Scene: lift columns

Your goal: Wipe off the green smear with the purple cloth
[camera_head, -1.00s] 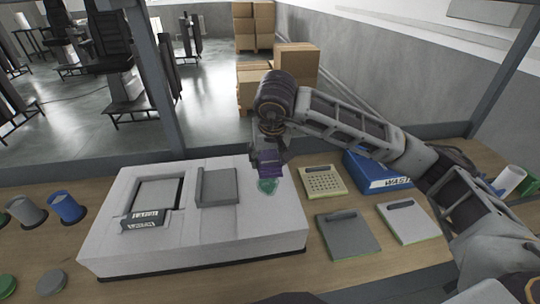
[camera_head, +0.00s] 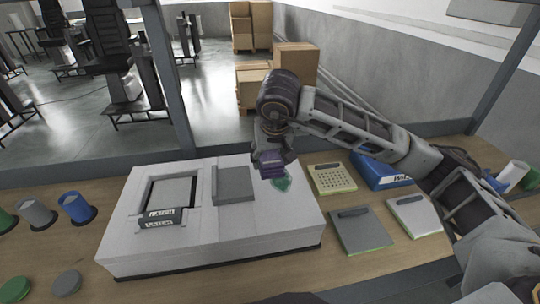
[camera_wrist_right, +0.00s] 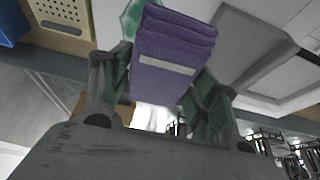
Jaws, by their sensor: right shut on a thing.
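The green smear (camera_head: 283,184) is on the top right part of the white machine (camera_head: 215,235). It also shows in the right wrist view (camera_wrist_right: 138,14), partly hidden behind the cloth. The purple cloth (camera_head: 270,169) is a folded pad, seen close in the right wrist view (camera_wrist_right: 165,70). My right gripper (camera_head: 272,152) points down and is shut on the cloth, with a finger on each side of it. The cloth is at the smear's left and far edge. I cannot tell whether it touches the surface. My left gripper is not in view.
A raised grey block (camera_head: 233,184) stands on the machine just left of the cloth. A beige perforated panel (camera_head: 332,180), a grey panel (camera_head: 361,230) and a blue bin (camera_head: 375,170) are to the right. Cups (camera_head: 77,207) stand at the left.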

